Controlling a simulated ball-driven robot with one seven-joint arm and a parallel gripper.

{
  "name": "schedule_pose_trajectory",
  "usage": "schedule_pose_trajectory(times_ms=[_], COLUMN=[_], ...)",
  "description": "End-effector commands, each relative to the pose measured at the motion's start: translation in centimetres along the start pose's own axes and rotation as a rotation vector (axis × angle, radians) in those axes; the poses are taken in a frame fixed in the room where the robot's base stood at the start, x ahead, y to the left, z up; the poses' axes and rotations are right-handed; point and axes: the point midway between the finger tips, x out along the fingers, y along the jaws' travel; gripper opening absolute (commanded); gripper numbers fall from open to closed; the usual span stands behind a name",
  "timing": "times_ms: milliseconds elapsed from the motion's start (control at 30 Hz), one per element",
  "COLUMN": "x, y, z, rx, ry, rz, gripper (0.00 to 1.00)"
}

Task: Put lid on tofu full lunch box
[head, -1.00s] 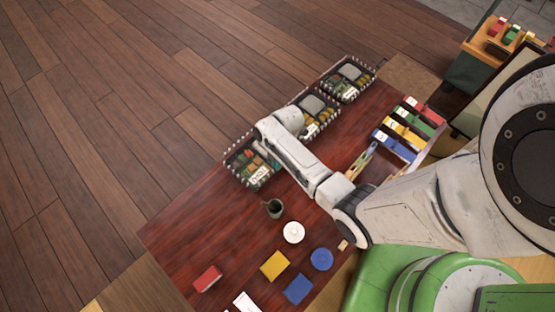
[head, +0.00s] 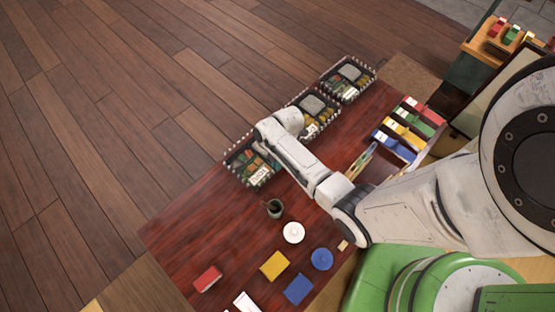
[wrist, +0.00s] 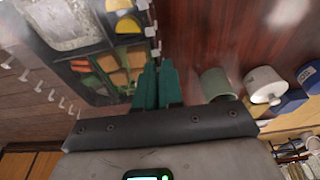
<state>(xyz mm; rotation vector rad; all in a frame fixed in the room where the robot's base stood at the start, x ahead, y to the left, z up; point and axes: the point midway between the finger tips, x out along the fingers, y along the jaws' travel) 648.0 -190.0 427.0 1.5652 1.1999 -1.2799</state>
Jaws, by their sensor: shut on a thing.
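The nearest lunch box (head: 238,160), dark with a pale-edged rim, stands at the table's left edge in the head view. A white label (head: 260,175) reading roughly "TOFU" shows at its lower right. In the wrist view a lunch box (wrist: 112,85) with rice, orange pieces and greens lies left of my gripper (wrist: 158,66). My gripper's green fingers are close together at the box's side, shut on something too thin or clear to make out. I cannot tell if it is a lid; pale glare crosses the view. In the head view my arm hides the fingers.
Two more lunch boxes (head: 326,118) (head: 345,82) stand behind along the table edge. A dark cup (head: 273,209), white lidded pot (head: 293,232) and blue round item (head: 321,259) stand in front. Coloured boxes (head: 405,130) stand right.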

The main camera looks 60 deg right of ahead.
Motion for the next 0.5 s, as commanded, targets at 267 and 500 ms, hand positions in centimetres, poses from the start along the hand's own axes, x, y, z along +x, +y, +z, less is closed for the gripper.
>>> schedule_pose_trajectory(times_ms=[267,500], x=[0.18,0.61], y=[0.01,0.02], z=[0.03,0.09], rx=[0.0,-0.001], ry=[0.0,0.0], rz=[0.0,0.0], gripper=[0.0,0.0])
